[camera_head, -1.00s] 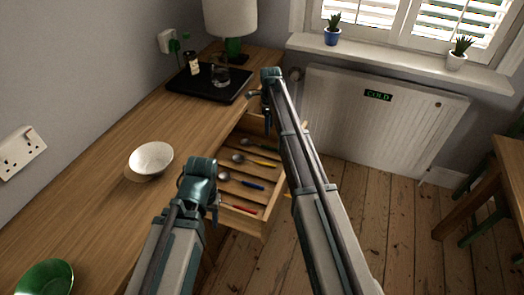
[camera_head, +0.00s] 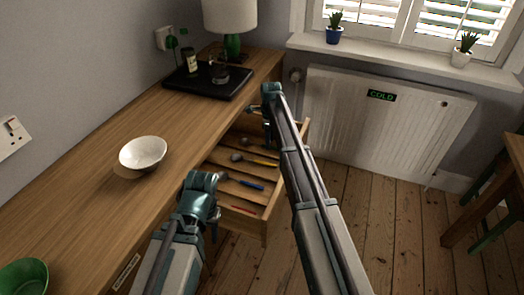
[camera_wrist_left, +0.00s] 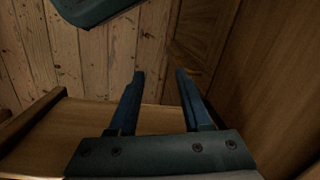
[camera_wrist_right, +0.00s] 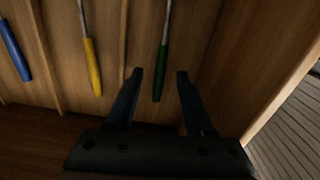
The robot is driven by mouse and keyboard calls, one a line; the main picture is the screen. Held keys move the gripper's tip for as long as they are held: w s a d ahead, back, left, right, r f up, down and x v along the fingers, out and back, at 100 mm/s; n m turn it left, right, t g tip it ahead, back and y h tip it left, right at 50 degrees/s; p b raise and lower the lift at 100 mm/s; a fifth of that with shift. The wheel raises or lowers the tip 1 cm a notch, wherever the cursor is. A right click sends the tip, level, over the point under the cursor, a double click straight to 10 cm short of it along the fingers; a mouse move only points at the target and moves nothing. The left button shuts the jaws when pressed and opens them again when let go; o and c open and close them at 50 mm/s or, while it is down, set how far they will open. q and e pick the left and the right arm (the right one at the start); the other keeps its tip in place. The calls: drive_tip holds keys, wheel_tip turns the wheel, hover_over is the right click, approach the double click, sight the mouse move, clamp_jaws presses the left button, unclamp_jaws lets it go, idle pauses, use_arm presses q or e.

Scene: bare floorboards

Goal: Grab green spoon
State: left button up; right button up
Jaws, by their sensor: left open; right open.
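The green spoon's handle (camera_wrist_right: 162,70) shows in the right wrist view, lying in a drawer compartment. My right gripper (camera_head: 256,108) is open and empty near the drawer's far end. My left gripper (camera_head: 216,222) is open and empty by the drawer's near end.
The open drawer (camera_head: 240,224) also holds yellow (camera_head: 262,162), blue (camera_head: 251,186) and red (camera_head: 244,210) handled utensils between wooden dividers. The wooden counter (camera_head: 95,215) bears a white bowl (camera_head: 143,152), a green bowl (camera_head: 22,276), a black tray (camera_head: 205,92) and a lamp (camera_head: 232,45).

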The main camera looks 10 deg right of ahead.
wheel_tip(320, 180, down, 2)
drive_tip(key=shift+f+b, duration=0.1)
drive_tip(key=shift+b, duration=0.45)
clamp_jaws()
